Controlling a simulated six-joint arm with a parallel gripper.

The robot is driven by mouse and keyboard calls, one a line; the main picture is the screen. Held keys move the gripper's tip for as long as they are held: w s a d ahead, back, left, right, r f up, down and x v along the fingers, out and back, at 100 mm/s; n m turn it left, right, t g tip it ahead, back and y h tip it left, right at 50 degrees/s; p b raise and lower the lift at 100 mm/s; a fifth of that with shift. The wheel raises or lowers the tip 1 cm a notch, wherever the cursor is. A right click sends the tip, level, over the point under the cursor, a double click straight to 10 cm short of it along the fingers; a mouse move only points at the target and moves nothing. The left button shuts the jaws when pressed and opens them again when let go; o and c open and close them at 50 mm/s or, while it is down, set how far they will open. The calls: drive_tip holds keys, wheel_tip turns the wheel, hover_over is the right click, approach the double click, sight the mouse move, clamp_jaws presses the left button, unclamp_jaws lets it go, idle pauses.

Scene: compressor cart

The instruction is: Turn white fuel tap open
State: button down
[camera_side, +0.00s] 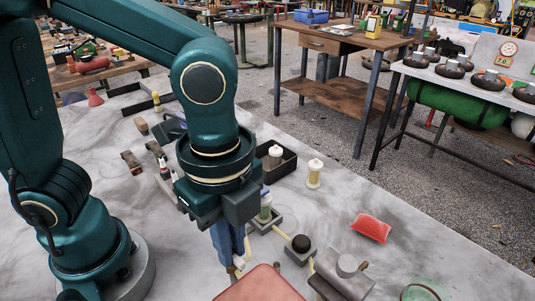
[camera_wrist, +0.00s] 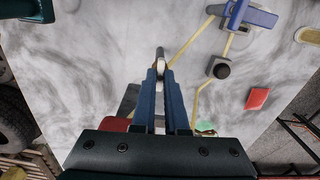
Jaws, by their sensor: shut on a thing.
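The white fuel tap (camera_side: 238,262) shows as a small pale piece at the fingertips of my gripper (camera_side: 232,258) in the side view, low and left of the middle. In the wrist view, a small white part of the tap (camera_wrist: 160,65) shows between the blue fingertips of my gripper (camera_wrist: 161,72). The fingers are shut on it, pointing down in the side view. They cover most of the tap, so its turn angle is hard to tell. Yellow lines (camera_wrist: 183,50) run across the surface close to the tap.
A grey block with a black knob (camera_side: 301,243) and a grey fitting (camera_side: 348,267) stand to the right. A red tank-like body (camera_side: 258,285) is close by in front. A red pouch (camera_side: 371,227), a pale bottle (camera_side: 314,174) and a black tray (camera_side: 284,163) lie farther off. Marble-patterned surface around the pouch is clear.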

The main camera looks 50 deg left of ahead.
drive_tip(key=n, duration=0.7)
drive_tip(key=shift+n, duration=0.4)
drive_tip(key=n, duration=0.4)
drive_tip(key=shift+n, duration=2.1)
drive_tip(key=c, duration=0.9)
unclamp_jaws()
drive_tip(key=shift+c, duration=0.2)
drive_tip(key=shift+r, duration=0.15)
